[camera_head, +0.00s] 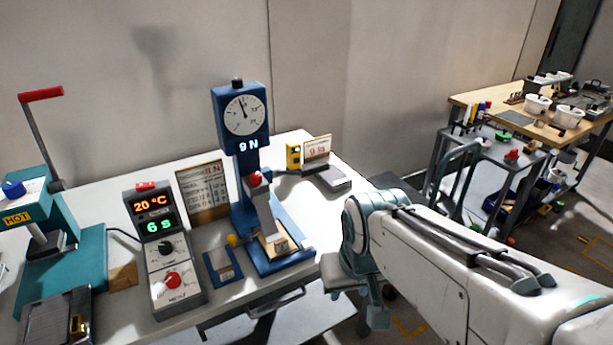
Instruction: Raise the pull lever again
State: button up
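A blue tester (238,115) with a round dial and a "9 N" display stands on the white table. A lever with a red knob (255,179) sits low on its column, above a small tan piece on its base. A teal hot press (66,255) at the left has a long lever with a red handle (40,94), which stands raised. My arm reaches in from the right. My gripper (362,299) hangs at its end, right of the tester and apart from both levers. Its fingers do not show clearly.
A control box (167,250) showing 20 °C and 6 s stands between press and tester. A blue pad (222,266), a printed board (203,190) and a scale-like device (326,178) are near the tester. A wooden workbench (480,98) and cart stand at the right.

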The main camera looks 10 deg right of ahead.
aim_at(277, 171)
jog(key=k, duration=0.75)
jog(key=z, duration=0.85)
jog(key=i, duration=0.75)
jog(key=z, duration=0.5)
jog(key=i, duration=0.7)
jog(key=u, duration=0.85)
jog(key=i, duration=0.6)
jog(key=u, duration=0.65)
